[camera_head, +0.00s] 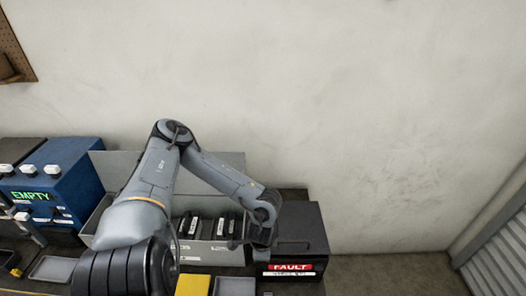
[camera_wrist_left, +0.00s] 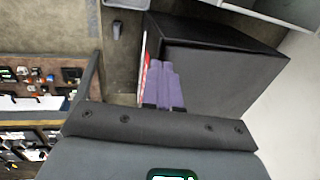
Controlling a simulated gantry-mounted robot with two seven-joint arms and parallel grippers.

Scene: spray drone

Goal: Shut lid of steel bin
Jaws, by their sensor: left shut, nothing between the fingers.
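The steel bin (camera_head: 223,255) is a grey metal box on the bench, with several dark packs bearing white labels inside. Its lid (camera_head: 232,162) stands raised at the back, near the wall. My left arm crosses in front and hides part of the bin and lid. My left gripper (camera_head: 262,240) is at the bin's right end, beside the black FAULT box (camera_head: 305,235). In the left wrist view its purple fingers (camera_wrist_left: 165,87) are together and hold nothing, in front of the black box (camera_wrist_left: 222,75). My right gripper is not in view.
A blue box (camera_head: 62,180) with a green EMPTY sign stands at left. A yellow block (camera_head: 193,285) and grey trays (camera_head: 52,268) lie along the front. A corrugated metal panel (camera_head: 495,255) is at far right. The wall above the lid is clear.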

